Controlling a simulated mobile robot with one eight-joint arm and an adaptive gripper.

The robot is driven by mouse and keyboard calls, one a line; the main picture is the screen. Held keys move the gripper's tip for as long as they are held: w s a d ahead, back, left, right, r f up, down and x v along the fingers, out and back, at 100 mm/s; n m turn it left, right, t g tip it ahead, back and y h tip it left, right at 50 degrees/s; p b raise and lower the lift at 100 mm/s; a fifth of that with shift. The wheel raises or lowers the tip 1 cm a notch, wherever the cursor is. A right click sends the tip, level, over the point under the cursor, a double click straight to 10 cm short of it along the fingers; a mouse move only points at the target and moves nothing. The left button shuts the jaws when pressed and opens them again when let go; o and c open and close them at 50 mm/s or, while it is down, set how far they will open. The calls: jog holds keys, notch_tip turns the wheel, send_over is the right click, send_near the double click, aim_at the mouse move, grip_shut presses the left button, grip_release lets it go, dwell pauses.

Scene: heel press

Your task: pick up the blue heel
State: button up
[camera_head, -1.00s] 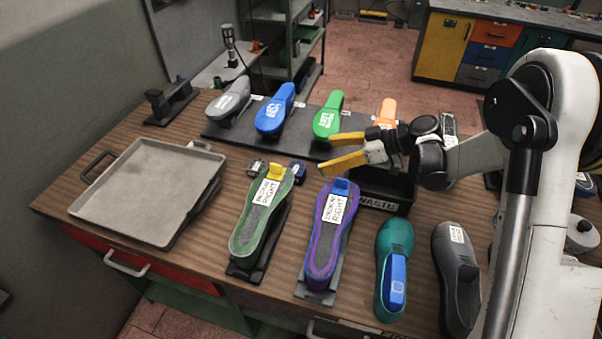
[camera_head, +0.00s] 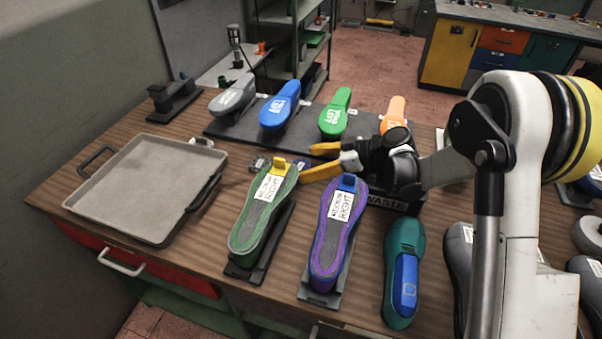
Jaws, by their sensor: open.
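A small dark-blue block (camera_head: 302,165) lies on the table just behind the green-edged sole (camera_head: 262,215). It is partly hidden by my gripper. I cannot tell for sure which of these is the blue heel. My gripper (camera_head: 315,161), with yellow fingers, is open and empty. Its fingertips point left and appear over or beside the dark-blue block; their height above it is unclear.
A small grey block (camera_head: 259,164) and a yellow piece (camera_head: 279,166) are close by on the left. A grey tray (camera_head: 140,190) stands at the left. Blue (camera_head: 279,106) and green (camera_head: 336,113) shoe forms stand behind. The dark waste bin (camera_head: 395,203) is under my gripper's wrist.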

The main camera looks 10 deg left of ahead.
aim_at(303, 164)
jog(key=x, duration=0.2)
jog(key=shift+w+a+f, duration=0.1)
jog(key=shift+a+f, duration=0.1)
jog(key=shift+a, duration=0.15)
jog(key=c, duration=1.4)
jog(key=shift+r, duration=0.1)
